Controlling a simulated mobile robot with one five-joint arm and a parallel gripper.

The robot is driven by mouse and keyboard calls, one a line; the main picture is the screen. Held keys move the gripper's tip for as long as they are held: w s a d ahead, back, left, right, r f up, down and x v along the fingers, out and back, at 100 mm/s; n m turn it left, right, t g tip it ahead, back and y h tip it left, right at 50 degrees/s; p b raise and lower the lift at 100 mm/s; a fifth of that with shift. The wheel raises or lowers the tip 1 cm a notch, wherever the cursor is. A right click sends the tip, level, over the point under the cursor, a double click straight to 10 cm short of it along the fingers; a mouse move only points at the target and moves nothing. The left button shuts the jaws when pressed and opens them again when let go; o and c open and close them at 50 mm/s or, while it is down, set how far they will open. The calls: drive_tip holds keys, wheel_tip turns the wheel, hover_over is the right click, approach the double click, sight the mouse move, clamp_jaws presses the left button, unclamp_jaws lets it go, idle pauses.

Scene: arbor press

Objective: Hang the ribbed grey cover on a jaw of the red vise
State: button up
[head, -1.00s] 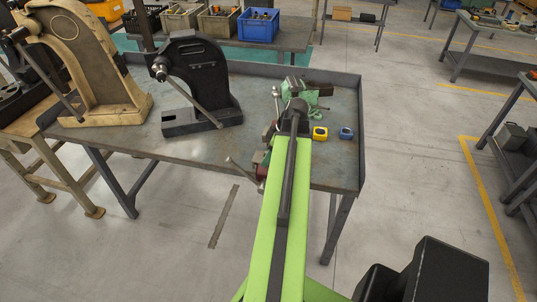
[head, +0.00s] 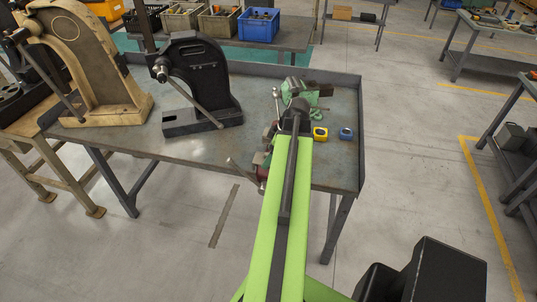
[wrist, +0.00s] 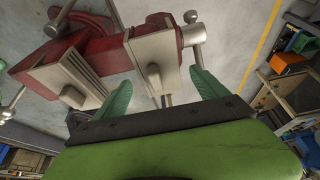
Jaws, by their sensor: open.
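The red vise (wrist: 100,50) fills the upper left of the wrist view. In the head view only a small red part of it (head: 262,173) shows beside my arm. A ribbed grey cover (wrist: 153,52) sits at the vise's right jaw, just ahead of and between my green fingers. A second ribbed grey plate (wrist: 72,78) is at the other jaw, further left. My gripper (wrist: 161,76) is open, one finger on each side of the right cover's lower end. I cannot tell whether the fingers touch it.
The vise is on a grey workbench (head: 200,150) with a raised back rim. A green vise (head: 300,88), a yellow block (head: 320,134) and a blue block (head: 346,134) are nearby. A black arbor press (head: 203,85) stands to the left.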

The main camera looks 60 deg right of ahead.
drive_tip(key=p+v, duration=0.9)
drive_tip(key=v, duration=0.1)
drive_tip(key=shift+r, duration=0.35)
drive_tip(key=shift+s, duration=0.15)
drive_tip(key=w+a+f+n+g+y+b, duration=0.1)
drive_tip(key=w+a+f+n+b, duration=0.3)
drive_tip(key=w+a, duration=0.65)
drive_tip(key=w+a+f+n+g+y+b, duration=0.1)
drive_tip(key=w+a+f+n+b, duration=0.1)
drive_tip(key=w+a+f+b, duration=0.7)
drive_tip(key=w+a+f+m+h+b, duration=0.1)
drive_tip(key=w+a+f+m+b, duration=0.1)
drive_tip(key=a, duration=0.8)
drive_tip(key=w+a+f+m+g+h+b, duration=0.1)
drive_tip(key=w+a+f+m+b, duration=0.1)
drive_tip(key=a, duration=0.9)
drive_tip(key=w+a+f+m+g+h+b, duration=0.1)
drive_tip(key=w+a+f+m+b, duration=0.2)
drive_tip(key=a, duration=0.7)
wheel_tip(320, 180, down, 3)
drive_tip(key=shift+a+f+m+b, duration=0.15)
drive_tip(key=shift+a+m+b, duration=0.1)
drive_tip(key=shift+m+b, duration=0.75)
